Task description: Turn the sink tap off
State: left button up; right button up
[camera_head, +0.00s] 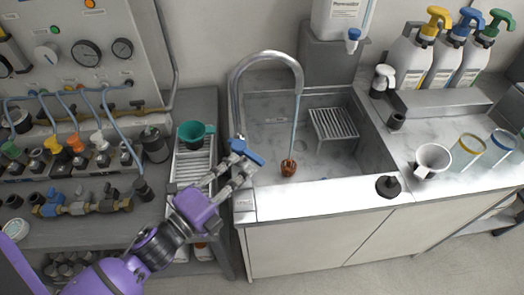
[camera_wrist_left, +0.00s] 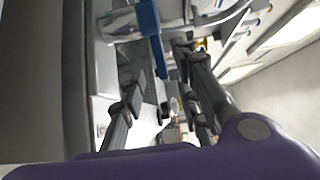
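The sink tap (camera_head: 266,58) is a tall chrome gooseneck at the left edge of the sink. A thin bluish stream of water (camera_head: 295,125) runs from its spout toward a brown cup-like object (camera_head: 288,168) in the basin. The tap's blue lever (camera_head: 246,151) sits low beside the neck; it also shows in the left wrist view (camera_wrist_left: 149,18). My purple left gripper (camera_head: 228,174) is just in front of and below the lever. In the left wrist view its fingers (camera_wrist_left: 165,90) are spread apart, with nothing held between them. Contact with the lever cannot be told. My right gripper is out of view.
A green cup (camera_head: 194,133) stands on a drying rack left of the tap. A panel with gauges and hoses fills the far left. A dark knob-like object (camera_head: 388,186), a white mug (camera_head: 431,160) and pump bottles stand to the right.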

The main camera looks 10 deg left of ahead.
aim_at(253, 160)
pick_arm(q)
jog(key=p+x, duration=0.1)
jog(key=x, duration=0.5)
jog(key=shift+w+d+r, duration=0.1)
jog(key=shift+w, duration=0.15)
grip_shut()
